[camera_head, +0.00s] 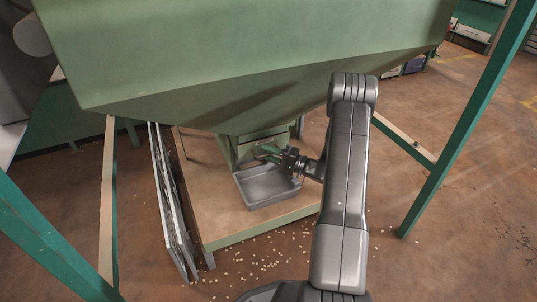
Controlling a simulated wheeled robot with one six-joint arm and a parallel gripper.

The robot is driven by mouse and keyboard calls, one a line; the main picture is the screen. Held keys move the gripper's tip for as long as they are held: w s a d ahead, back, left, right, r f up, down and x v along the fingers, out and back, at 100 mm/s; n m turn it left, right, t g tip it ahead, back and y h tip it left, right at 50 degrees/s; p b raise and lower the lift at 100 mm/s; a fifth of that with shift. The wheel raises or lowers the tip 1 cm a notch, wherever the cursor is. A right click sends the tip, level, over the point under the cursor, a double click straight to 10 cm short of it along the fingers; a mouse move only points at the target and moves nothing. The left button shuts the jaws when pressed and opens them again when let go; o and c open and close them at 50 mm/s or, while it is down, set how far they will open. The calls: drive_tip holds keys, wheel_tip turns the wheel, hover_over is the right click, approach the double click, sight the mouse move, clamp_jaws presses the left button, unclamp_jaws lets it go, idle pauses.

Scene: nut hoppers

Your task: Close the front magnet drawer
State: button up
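The grey magnet drawer (268,200) appears as a shallow open tray. It sticks out at the front, below the green hopper's outlet (245,150). My gripper (272,156) is beside the outlet, just above the back of the drawer. My arm reaches it from the right. The fingers are small and dark here, so I cannot tell whether they are open or shut, or whether they touch anything. The inner end of the drawer is hidden under the outlet and the gripper.
The large green hopper (230,60) hangs over the work area. A tan platform (215,215) lies beneath the drawer. Flat panels (172,205) lean at its left. Green legs (468,120) stand at both sides. Nuts (262,260) lie scattered on the floor. Open floor is at the right.

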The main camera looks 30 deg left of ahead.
drive_tip(key=w+d+f+p, duration=0.1)
drive_tip(key=d+p, duration=0.2)
drive_tip(key=d, duration=1)
drive_tip(key=shift+d+f, duration=0.3)
drive_tip(key=shift+f, duration=0.1)
drive_tip(key=shift+w, duration=0.1)
drive_tip(key=a+b, duration=0.1)
drive_tip(key=a, duration=0.3)
drive_tip(key=s+a+r+b, duration=0.1)
drive_tip(key=a, duration=0.4)
drive_tip(key=a+b, duration=0.1)
drive_tip(key=a, duration=0.3)
drive_tip(key=shift+s+a+r, duration=0.15)
drive_tip(key=shift+a+r, duration=0.1)
drive_tip(key=shift+r, duration=0.05)
drive_tip(key=shift+s+d+r, duration=0.15)
drive_tip(key=shift+s+d, duration=0.05)
drive_tip(key=shift+d, duration=0.05)
drive_tip(key=shift+s+d+p, duration=0.35)
drive_tip(key=shift+d, duration=0.05)
drive_tip(key=shift+a, duration=0.1)
